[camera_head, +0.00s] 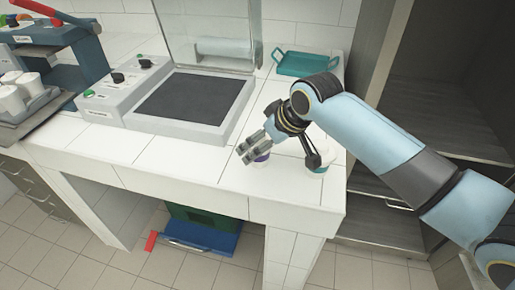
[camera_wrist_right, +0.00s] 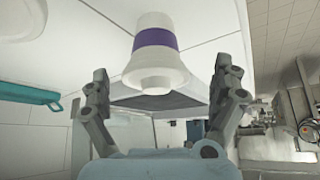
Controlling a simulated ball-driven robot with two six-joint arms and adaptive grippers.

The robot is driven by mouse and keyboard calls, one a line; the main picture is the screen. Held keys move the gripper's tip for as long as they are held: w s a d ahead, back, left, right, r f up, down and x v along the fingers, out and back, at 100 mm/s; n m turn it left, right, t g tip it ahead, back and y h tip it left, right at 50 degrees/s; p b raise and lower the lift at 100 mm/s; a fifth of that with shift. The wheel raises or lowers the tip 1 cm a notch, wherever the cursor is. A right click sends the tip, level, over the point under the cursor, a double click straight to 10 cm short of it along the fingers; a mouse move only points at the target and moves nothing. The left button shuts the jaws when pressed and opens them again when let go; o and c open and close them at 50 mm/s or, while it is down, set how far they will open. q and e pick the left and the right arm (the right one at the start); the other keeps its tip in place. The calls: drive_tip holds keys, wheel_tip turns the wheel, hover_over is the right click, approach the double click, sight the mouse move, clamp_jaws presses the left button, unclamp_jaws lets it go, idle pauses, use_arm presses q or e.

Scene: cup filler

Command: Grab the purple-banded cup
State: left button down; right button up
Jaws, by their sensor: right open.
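The purple-banded cup (camera_head: 262,158) is white and stands on the white tiled counter near its front edge, partly hidden behind a finger of my right gripper (camera_head: 279,153). In the right wrist view the purple-banded cup (camera_wrist_right: 155,40) shows clearly, in the gap between the two spread fingers of the right gripper (camera_wrist_right: 166,76). The fingers are open, and no contact with the cup is visible. My left gripper is not in view.
Another white cup (camera_head: 317,169) with a teal band stands close by on the right, partly behind the other finger. A teal tray (camera_head: 306,64) lies at the back. A grey machine with a dark plate (camera_head: 190,98) and raised clear lid stands left. White cups (camera_head: 12,99) sit far left.

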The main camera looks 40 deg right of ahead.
drive_tip(key=x, duration=0.4)
drive_tip(key=shift+d+f, duration=0.25)
drive_tip(key=shift+f, duration=0.1)
drive_tip(key=shift+w+f, duration=0.25)
drive_tip(key=shift+f, duration=0.15)
drive_tip(key=c, duration=1.2)
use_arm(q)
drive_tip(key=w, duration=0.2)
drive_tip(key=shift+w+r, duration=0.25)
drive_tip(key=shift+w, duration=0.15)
use_arm(e)
drive_tip(key=shift+c, duration=1)
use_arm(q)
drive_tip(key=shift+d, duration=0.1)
